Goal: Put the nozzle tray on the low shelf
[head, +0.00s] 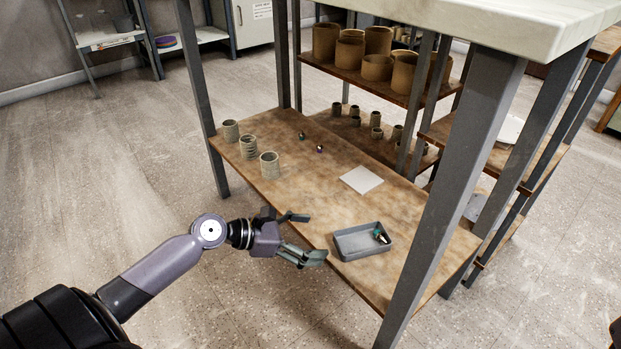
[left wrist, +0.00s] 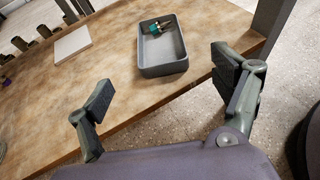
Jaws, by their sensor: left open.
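The nozzle tray (head: 350,246) is a shallow grey rectangular tray on the low shelf (head: 300,187) of the bench, near its front edge. A small teal and dark nozzle (head: 381,235) lies in it. The tray also shows in the left wrist view (left wrist: 163,69), ahead of and between my fingers. My left gripper (head: 304,237) is open and empty at the shelf's front edge, just left of the tray and apart from it. Its spread fingers show in the left wrist view (left wrist: 165,98). My right gripper is not in view.
A white square sheet or tile (head: 361,180) lies behind the tray. Several ribbed cups (head: 248,147) stand on the shelf's left part, with two small dark items near them. A grey bench leg (head: 455,190) rises right of the tray. The worktop (head: 470,22) overhangs above.

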